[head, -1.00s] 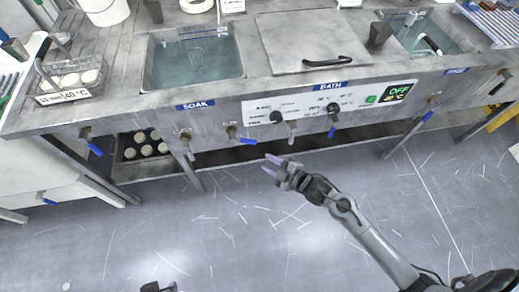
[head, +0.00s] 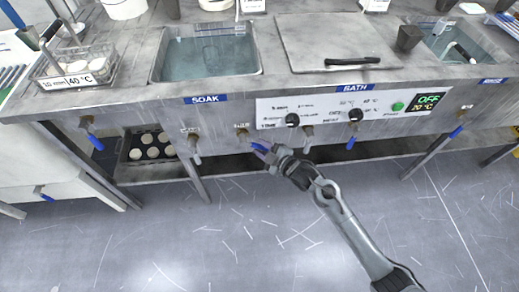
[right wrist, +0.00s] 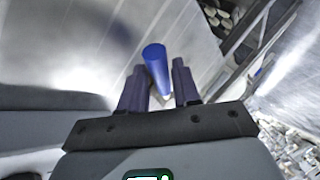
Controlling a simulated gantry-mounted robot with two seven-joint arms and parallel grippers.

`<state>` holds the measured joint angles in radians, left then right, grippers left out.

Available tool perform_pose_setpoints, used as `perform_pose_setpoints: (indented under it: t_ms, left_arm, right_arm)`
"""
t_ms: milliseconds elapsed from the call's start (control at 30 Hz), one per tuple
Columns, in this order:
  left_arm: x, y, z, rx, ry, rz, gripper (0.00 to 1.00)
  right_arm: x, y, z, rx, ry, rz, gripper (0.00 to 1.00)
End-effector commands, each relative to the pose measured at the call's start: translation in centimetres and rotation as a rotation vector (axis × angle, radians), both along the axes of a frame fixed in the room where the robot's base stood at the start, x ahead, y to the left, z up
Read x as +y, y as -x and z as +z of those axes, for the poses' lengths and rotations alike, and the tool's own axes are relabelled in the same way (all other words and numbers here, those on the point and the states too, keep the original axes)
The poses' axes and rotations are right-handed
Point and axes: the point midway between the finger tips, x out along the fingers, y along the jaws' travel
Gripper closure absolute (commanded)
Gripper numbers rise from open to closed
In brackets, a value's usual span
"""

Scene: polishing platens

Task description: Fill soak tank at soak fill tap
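The soak tank (head: 205,57) is a sunken basin in the steel bench behind the SOAK label (head: 205,99), with bluish water in it. Below the bench front, right of that label, is a tap (head: 242,132) whose small label is too blurred to read. My right gripper (head: 262,149) is at this tap's blue lever. In the right wrist view, the blue lever (right wrist: 156,68) stands between the open purple fingers (right wrist: 160,88), with a gap showing on the right side. Whether a finger touches it is unclear. My left gripper is out of view.
Another tap (head: 193,141) sits just left, and a blue-levered tap (head: 91,134) further left. The control panel (head: 340,110) with knobs is right of my gripper. A lower shelf holds a tray of pale discs (head: 148,146). The floor in front is clear.

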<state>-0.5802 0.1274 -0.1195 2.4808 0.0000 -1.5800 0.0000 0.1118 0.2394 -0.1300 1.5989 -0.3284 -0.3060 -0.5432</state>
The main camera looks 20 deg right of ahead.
Motion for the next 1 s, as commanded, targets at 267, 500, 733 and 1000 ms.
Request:
perform_pose_setpoints:
  t_ms: [267,500,733,1000]
  left_arm:
    - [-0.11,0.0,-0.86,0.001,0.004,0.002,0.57]
    - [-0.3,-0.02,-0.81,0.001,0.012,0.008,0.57]
    - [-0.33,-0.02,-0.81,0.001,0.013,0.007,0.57]
    - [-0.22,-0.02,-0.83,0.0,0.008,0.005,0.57]
  right_arm:
    - [0.59,-1.37,-0.43,0.001,0.0,0.001,0.69]
    - [0.61,-1.4,-0.41,0.002,0.0,0.001,0.69]
    - [0.6,-1.38,-0.42,0.001,0.0,0.001,1.0]
    - [0.62,-1.39,-0.44,0.001,-0.001,0.001,1.0]
